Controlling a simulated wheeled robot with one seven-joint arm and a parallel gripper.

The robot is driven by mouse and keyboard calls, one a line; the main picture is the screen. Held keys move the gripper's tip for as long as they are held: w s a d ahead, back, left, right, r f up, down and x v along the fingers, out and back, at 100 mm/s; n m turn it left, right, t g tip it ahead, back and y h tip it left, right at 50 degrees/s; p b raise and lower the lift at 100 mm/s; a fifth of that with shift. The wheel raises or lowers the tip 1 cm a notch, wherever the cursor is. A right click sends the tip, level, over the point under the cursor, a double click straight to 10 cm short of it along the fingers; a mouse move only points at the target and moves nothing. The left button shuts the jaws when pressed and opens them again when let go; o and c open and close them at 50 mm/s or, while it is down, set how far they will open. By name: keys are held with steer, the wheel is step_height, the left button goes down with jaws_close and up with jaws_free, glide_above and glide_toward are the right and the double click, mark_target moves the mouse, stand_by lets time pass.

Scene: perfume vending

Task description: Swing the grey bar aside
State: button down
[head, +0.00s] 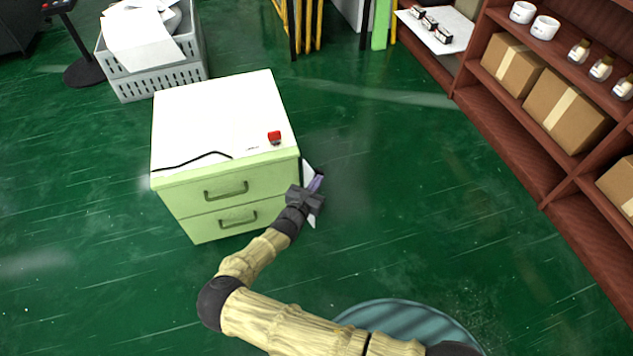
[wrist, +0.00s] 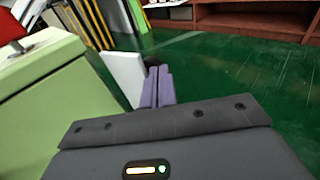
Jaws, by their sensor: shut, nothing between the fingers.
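A flat, pale grey-white piece (head: 308,172) stands upright by the right side of the light green drawer cabinet (head: 225,195). It is the only thing here that could be the grey bar, and my gripper partly hides it. In the wrist view the pale piece (wrist: 123,74) is just left of the purple fingers. My gripper (head: 316,183) is shut and empty, close to the pale piece. The fingers also show in the wrist view (wrist: 157,88). I cannot tell whether they touch it.
The cabinet's white top carries a red object (head: 274,137) and a thin dark curved line. A grey crate (head: 160,78) with papers stands behind left. Brown shelves (head: 510,115) with boxes, white cups and small bottles are at right. Green floor is clear between cabinet and shelves.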

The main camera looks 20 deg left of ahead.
steer(key=p+v, duration=0.4)
steer(key=v, duration=1.3)
steer(key=shift+s, duration=0.2)
steer(key=shift+a, duration=0.1)
